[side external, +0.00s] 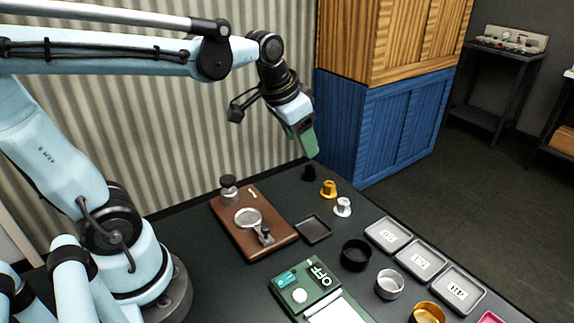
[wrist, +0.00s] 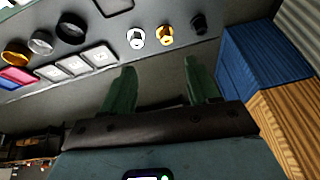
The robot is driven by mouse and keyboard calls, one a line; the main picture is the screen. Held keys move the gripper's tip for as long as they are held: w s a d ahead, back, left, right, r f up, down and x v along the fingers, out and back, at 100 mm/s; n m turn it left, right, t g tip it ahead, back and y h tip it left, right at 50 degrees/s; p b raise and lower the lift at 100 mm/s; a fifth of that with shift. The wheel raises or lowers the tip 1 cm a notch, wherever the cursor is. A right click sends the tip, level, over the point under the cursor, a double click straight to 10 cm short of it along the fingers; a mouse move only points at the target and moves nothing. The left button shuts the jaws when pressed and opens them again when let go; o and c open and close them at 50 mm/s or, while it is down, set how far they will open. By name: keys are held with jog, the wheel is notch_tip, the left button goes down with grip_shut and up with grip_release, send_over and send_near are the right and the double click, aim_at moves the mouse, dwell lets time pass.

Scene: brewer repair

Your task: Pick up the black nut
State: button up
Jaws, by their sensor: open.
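The black nut (side external: 309,173) stands on the dark table near its far edge, beyond the gold and silver nuts. In the wrist view the black nut (wrist: 199,23) is at the top, right of the other two. My gripper (side external: 312,150) is above the table near the black nut, with a clear gap between them. The wrist view shows its two green fingers (wrist: 158,80) apart with nothing between them.
A gold nut (side external: 328,189) and a silver nut (side external: 343,207) stand close to the black nut. A brown board (side external: 226,217), a small dark tray (side external: 314,230), rings and labelled trays (side external: 388,235) lie nearer. A blue cabinet (side external: 385,125) stands beyond the table.

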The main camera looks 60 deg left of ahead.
jog(key=w+a+m+g, duration=0.1)
jog(key=w+a+g, duration=0.1)
jog(key=w+a, duration=0.4)
jog(key=m+g, duration=0.1)
jog(key=g, duration=0.2)
send_over(309, 167)
notch_tip(309, 167, down, 4)
jog(key=shift+h, duration=0.3)
jog(key=f, duration=0.6)
jog(key=shift+w+a+f, duration=0.25)
jog(key=shift+a+f, duration=0.05)
jog(key=shift+a, duration=0.05)
jog(key=shift+s+d+f, duration=0.15)
jog(key=shift+f, duration=1.3)
jog(key=shift+s+d+f, duration=0.1)
jog(key=shift+d+f, duration=0.05)
jog(key=shift+f, duration=1.3)
grip_shut()
